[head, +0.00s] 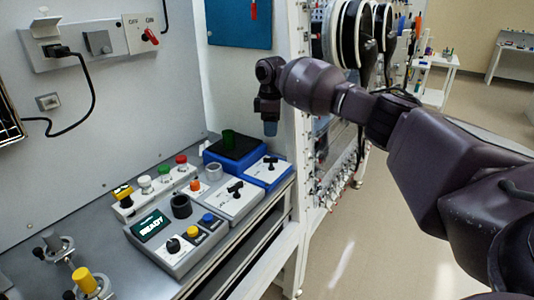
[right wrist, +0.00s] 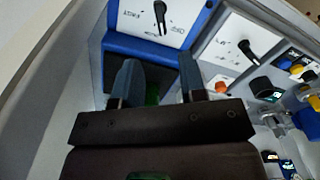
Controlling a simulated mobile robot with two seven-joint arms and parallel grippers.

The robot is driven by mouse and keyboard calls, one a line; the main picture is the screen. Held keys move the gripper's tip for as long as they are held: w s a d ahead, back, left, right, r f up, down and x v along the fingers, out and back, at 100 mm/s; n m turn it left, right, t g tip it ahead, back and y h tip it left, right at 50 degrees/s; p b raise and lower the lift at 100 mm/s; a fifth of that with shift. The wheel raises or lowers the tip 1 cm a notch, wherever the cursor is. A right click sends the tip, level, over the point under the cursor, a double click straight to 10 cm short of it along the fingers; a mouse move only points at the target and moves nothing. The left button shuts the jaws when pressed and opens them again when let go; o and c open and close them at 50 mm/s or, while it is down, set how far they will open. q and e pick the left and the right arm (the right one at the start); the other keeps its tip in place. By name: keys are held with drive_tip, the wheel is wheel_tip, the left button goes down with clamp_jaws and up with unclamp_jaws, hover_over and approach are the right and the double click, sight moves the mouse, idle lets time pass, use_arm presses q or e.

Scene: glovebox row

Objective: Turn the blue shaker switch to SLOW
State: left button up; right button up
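My right gripper (head: 270,130) points down above the shaker, apart from the switch. My left gripper is not in view.
A grey device with a similar black switch (head: 235,188) stands beside the shaker. Nearer are a console with a READY screen (head: 152,224) and a strip of coloured buttons (head: 163,178). A wall with sockets rises behind; a white frame post (head: 290,100) stands to the right.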

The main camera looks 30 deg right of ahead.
sight(271, 158)
wheel_tip(271, 158, down, 10)
drive_tip(key=shift+f+b, duration=0.1)
drive_tip(key=shift+b, duration=0.4)
drive_tip(key=shift+c, duration=0.3)
